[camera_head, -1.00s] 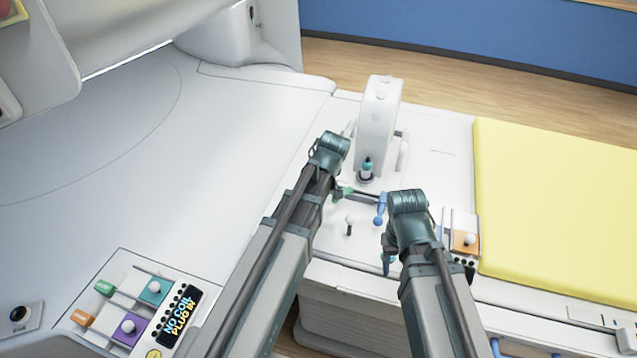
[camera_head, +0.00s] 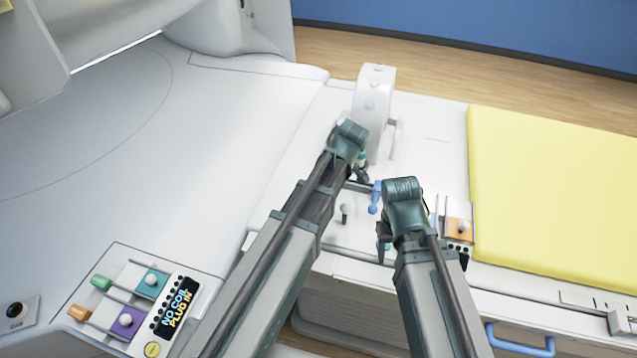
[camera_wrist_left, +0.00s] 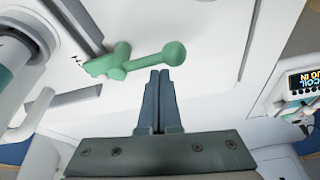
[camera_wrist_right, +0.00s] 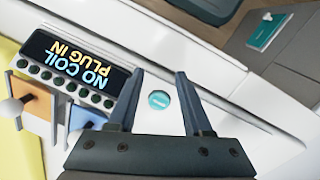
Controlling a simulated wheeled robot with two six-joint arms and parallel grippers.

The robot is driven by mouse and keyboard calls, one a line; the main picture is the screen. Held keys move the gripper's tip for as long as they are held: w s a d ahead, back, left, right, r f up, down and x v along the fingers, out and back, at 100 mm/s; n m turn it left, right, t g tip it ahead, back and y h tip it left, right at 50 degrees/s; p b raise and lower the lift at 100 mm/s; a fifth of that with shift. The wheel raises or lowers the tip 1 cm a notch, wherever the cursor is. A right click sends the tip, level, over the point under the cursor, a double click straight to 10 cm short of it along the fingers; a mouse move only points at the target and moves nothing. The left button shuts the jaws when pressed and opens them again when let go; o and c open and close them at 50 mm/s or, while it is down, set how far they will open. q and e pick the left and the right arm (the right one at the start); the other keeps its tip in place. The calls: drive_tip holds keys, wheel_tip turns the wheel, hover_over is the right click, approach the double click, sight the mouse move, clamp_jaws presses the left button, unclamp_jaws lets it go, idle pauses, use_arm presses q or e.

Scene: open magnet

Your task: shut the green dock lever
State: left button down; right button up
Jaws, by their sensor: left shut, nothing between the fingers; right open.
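The green dock lever (camera_wrist_left: 120,65) shows in the left wrist view, on the white surface, with its ball end pointing right. My left gripper (camera_wrist_left: 160,75) is shut and empty, its tips close below the lever's arm near the ball; I cannot tell whether they touch. In the head view my left arm hides most or all of this lever. My right gripper (camera_wrist_right: 158,82) is open and empty over the front edge of the table, with a round teal button (camera_wrist_right: 159,100) showing between its fingers. It also shows in the head view (camera_head: 383,250).
A yellow pad (camera_head: 550,185) lies right. A panel with a "NO COIL PLUG IN" display (camera_head: 177,308) is at lower left.

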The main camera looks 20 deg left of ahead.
use_arm(q)
drive_tip(key=shift+d, duration=0.2)
idle(0.3)
drive_tip(key=shift+a, duration=0.1)
idle(0.3)
drive_tip(key=shift+a+r, duration=0.2)
drive_tip(key=shift+a, duration=0.45)
use_arm(e)
drive_tip(key=shift+r, duration=0.15)
use_arm(q)
drive_tip(key=a, duration=0.1)
drive_tip(key=a+p, duration=0.1)
drive_tip(key=shift+a+r, duration=0.3)
use_arm(e)
drive_tip(key=shift+r, duration=0.3)
use_arm(q)
drive_tip(key=p+v, duration=0.9)
drive_tip(key=shift+w+d+r, duration=0.35)
use_arm(e)
wheel_tip(320, 180, up, 9)
drive_tip(key=shift+r, duration=0.15)
drive_tip(key=shift+a, duration=0.1)
